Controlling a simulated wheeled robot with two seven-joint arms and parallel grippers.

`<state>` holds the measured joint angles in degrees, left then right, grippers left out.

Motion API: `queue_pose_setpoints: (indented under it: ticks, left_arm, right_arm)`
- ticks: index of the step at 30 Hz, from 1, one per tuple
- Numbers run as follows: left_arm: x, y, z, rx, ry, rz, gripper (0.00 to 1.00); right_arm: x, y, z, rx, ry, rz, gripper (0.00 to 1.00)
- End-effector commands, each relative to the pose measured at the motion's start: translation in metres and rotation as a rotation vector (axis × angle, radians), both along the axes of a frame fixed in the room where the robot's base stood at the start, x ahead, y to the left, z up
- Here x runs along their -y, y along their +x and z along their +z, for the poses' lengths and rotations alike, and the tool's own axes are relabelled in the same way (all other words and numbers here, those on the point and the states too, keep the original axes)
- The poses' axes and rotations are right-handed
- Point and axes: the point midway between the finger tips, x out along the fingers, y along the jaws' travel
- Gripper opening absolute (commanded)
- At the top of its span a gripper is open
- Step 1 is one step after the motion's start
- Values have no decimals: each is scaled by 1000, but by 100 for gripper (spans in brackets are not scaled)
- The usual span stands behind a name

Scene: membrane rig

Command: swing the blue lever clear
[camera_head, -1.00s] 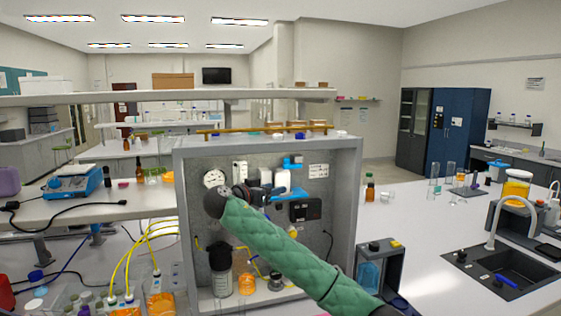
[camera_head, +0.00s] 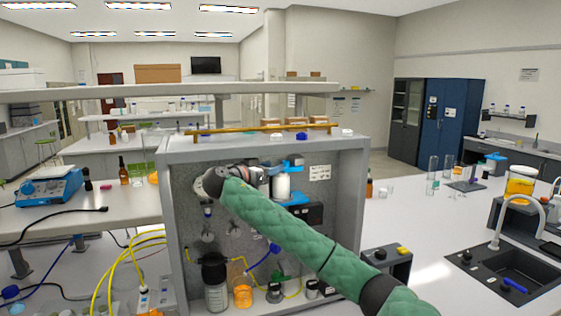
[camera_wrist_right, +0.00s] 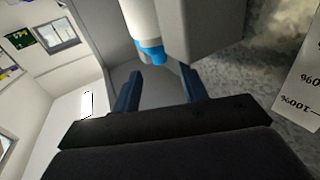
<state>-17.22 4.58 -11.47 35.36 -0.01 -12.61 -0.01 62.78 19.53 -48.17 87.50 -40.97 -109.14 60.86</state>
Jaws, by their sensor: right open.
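A white cylinder (camera_head: 282,186) stands against the rig's grey panel, with a blue part (camera_head: 287,164) at its top and a blue bracket (camera_head: 293,199) at its foot. A smaller dark blue handle-like piece (camera_head: 275,248) sits lower on the panel. I cannot tell for sure which is the lever. My right gripper (camera_head: 254,175) is just left of the white cylinder, partly hidden by my wrist. In the right wrist view its two fingers (camera_wrist_right: 160,70) are apart with nothing between them. The cylinder's blue-banded end (camera_wrist_right: 150,52) is just beyond the fingertips. My left gripper is out of view.
The rig's grey frame (camera_head: 355,200) encloses the panel. A dark-capped bottle (camera_head: 216,290) and an orange-filled vessel (camera_head: 243,294) stand at its foot. Yellow tubes (camera_head: 118,262) run at the left. The bench (camera_head: 420,225) right of the rig has clear room.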

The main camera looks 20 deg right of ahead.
Motion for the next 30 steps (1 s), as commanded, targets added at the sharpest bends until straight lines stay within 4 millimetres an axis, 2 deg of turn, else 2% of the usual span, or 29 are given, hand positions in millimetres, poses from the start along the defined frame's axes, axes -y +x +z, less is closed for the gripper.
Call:
queue_pose_setpoints:
  ticks: [1, 10, 23, 26, 30]
  left_arm:
    - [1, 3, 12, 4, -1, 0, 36]
    - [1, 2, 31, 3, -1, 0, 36]
    - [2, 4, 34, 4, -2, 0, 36]
    - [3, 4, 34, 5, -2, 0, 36]
    - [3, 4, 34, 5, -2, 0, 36]
  right_arm:
    - [9, 4, 6, -1, -2, -4, 43]
    - [37, 20, 3, -1, 0, -2, 43]
    - [43, 24, 0, 0, 1, -2, 43]
    - [43, 24, 0, 0, 1, -1, 28]
    - [43, 24, 0, 0, 1, -1, 0]
